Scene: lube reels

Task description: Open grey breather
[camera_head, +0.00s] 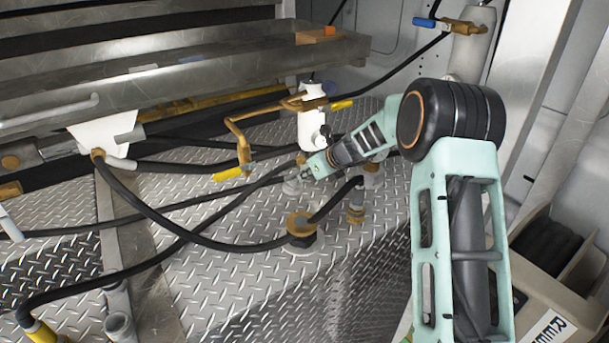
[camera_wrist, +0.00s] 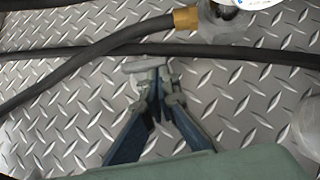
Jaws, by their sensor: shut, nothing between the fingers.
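My gripper (camera_head: 308,173) is low over the metal tread-plate deck, beside the white upright cylinder (camera_head: 312,125). In the wrist view my gripper (camera_wrist: 156,72) has its fingers together with nothing between them, over bare plate just below a black hose (camera_wrist: 80,53). I cannot tell for sure which part is the grey breather. A small grey fitting (camera_head: 292,187) stands just left of my fingertips in the head view. A translucent grey round part (camera_wrist: 308,122) is cut off at the right edge of the wrist view, apart from the fingers. Another grey fitting (camera_wrist: 225,22) with a brass collar is at the top.
Black hoses cross the deck (camera_head: 215,290). A brass fitting (camera_head: 300,224) and another capped fitting (camera_head: 356,200) stand in front. A brass pipe with a yellow-handled valve (camera_head: 240,160) is to the left. A metal shelf (camera_head: 180,75) overhangs the back left.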

